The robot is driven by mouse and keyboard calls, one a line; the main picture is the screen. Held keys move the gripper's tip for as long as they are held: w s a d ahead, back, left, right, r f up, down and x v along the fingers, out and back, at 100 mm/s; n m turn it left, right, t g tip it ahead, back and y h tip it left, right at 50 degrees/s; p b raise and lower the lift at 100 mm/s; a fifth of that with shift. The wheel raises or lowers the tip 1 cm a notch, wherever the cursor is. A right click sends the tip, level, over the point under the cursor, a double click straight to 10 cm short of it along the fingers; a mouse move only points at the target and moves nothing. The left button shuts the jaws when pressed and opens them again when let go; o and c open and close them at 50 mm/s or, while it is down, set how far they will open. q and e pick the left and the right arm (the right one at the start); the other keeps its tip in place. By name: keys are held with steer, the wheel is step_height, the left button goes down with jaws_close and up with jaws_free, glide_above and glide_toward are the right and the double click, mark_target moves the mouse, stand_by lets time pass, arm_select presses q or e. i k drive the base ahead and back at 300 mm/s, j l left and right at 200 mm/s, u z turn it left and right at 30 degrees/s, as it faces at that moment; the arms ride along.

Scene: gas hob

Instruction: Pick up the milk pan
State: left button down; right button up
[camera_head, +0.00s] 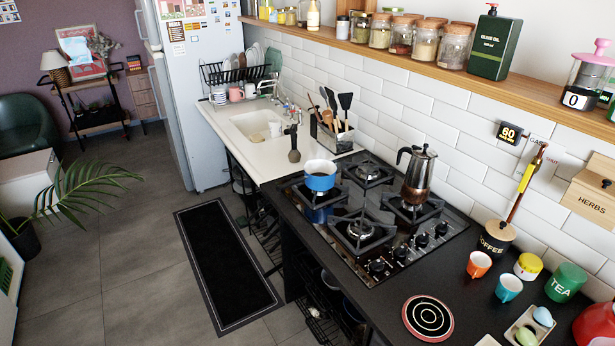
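A small light-blue pan (320,178) with a white inside is at the left end of the gas hob (347,278), and I take it to be the milk pan. It looks upright. A darker blue pot (316,207) shows directly below it; I cannot tell whether the pan rests on it. A dark upright shape (294,152) stands just left of the pan, by the sink; I cannot tell whether it is the pan's handle. Neither of my grippers shows in this view.
A moka pot (418,174) stands on the hob right of the pan. A utensil holder (330,134) is behind the pan, before the tiled wall. Cups (479,264), a tea tin (566,281) and a round trivet (427,318) are on the right counter. Floor by the black mat (225,262) is open.

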mark_target(320, 174)
steer(key=i+j, duration=0.35)
steer(key=j, duration=0.15)
steer(key=i+j, duration=0.4)
steer(key=j, duration=0.1)
